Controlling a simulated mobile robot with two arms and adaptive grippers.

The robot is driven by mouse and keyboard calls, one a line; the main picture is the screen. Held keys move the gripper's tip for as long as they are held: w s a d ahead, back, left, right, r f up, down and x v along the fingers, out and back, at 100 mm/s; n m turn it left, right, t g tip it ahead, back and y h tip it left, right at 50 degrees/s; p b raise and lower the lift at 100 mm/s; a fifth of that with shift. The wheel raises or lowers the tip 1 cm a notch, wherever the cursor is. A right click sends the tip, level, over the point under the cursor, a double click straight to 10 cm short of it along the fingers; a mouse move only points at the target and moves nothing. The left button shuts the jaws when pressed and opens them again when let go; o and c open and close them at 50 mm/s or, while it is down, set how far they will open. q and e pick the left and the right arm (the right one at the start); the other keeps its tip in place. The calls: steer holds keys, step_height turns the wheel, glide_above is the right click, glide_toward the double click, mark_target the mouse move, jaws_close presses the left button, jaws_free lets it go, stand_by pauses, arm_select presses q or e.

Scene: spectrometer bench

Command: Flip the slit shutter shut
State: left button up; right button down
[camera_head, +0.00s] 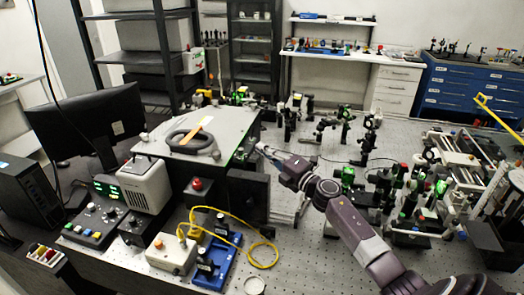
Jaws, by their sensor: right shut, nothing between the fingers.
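A large grey box (225,139), which looks like the spectrometer, stands left of centre with a dark ring and an orange-yellow strip on its lid. Its right end carries small dark fittings. I cannot make out the slit shutter or its position among them at this size. My right arm reaches in from the lower right. My right gripper (264,149) is shut and empty, with its fingertips close beside the right end of the box. I cannot tell whether they touch it. My left gripper is out of view.
A black block (247,195) stands just below my right gripper. A yellow cable (262,240) loops by a blue tray (217,262) in front. Many optics mounts (364,140) crowd the perforated table to the right. A monitor (88,122) and control boxes stand at the left.

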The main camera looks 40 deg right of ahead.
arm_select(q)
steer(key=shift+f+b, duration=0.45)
arm_select(e)
steer(key=shift+w+d+r, duration=0.25)
steer(key=shift+w+d, duration=0.25)
steer(key=shift+w, duration=0.05)
steer(key=shift+s, duration=0.1)
